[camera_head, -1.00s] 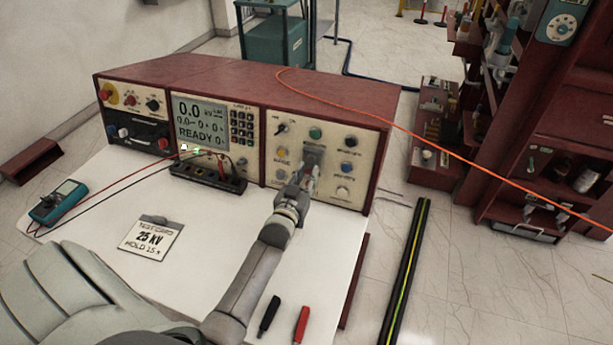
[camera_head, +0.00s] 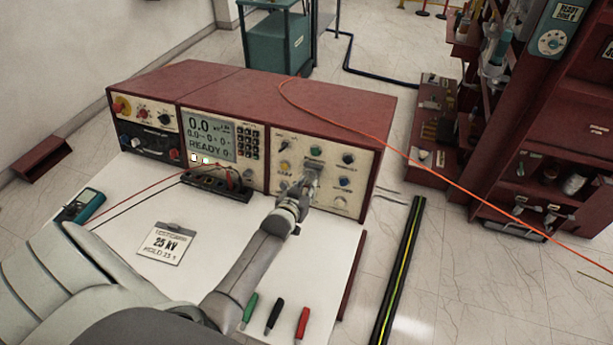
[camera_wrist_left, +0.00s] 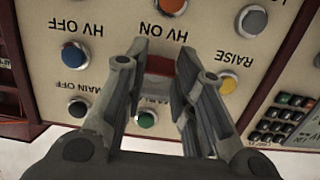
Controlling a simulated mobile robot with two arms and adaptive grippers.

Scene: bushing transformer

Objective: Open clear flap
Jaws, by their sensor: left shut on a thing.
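The red test console (camera_head: 240,95) stands on the white table, with a cream control panel (camera_head: 358,165) on its right front. My left gripper (camera_head: 309,183) reaches the middle of this panel. In the left wrist view the panel is upside down, and my left gripper (camera_wrist_left: 162,62) has its fingers on both sides of a small reddish and grey part (camera_wrist_left: 159,66) by the "HV ON" label. I take this part to be the clear flap, and the gripper is shut on it. The fingers hide much of it, so its angle is unclear. My right gripper is not in view.
Knobs and buttons, such as the blue one (camera_wrist_left: 73,54) and yellow one (camera_wrist_left: 227,83), surround the fingers closely. An orange cable (camera_head: 400,152) crosses the console top.

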